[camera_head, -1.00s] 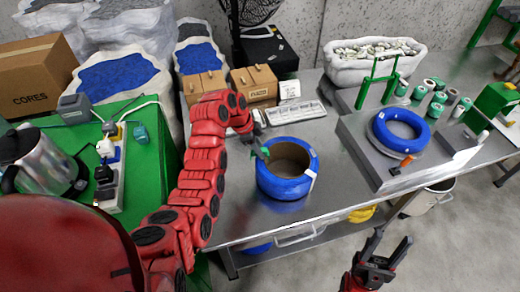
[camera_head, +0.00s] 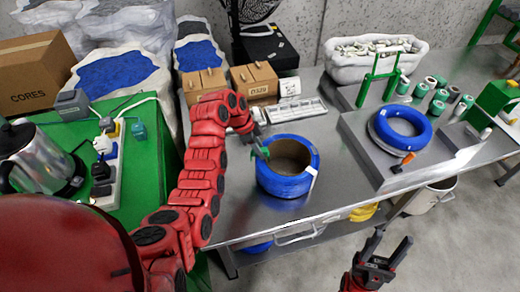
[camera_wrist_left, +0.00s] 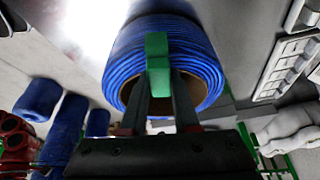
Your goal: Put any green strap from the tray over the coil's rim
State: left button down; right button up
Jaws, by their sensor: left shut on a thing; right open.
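The blue coil (camera_head: 285,186) stands on the steel table with its round opening facing up and a white label on its right side. My left gripper (camera_head: 259,143) is at the coil's back-left rim, shut on a small green strap (camera_head: 265,153). In the left wrist view the green strap (camera_wrist_left: 157,62) is between the fingertips, in front of the coil's blue windings (camera_wrist_left: 195,50); whether it touches them I cannot tell. The grey tray (camera_head: 293,111) with compartments lies behind the coil. My right gripper (camera_head: 384,252) is open and empty, in front of the table's edge.
Another blue coil (camera_head: 402,122) lies on a raised grey platform at the right, near a green stand (camera_head: 379,75) and an orange-handled tool (camera_head: 402,164). The table front left of the coil is clear.

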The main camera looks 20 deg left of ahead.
pick_arm(q)
jog(key=shift+f, duration=0.15)
jog(key=shift+f+b, duration=0.35)
jog(key=shift+b, duration=0.15)
jog(key=shift+r, duration=0.1)
jog(key=shift+r, duration=0.25)
jog(key=shift+r, duration=0.35)
jog(key=shift+f+b, duration=0.4)
jog(key=shift+b, duration=0.35)
dwell(1.0)
jog(key=shift+c, duration=2.1)
grip_release()
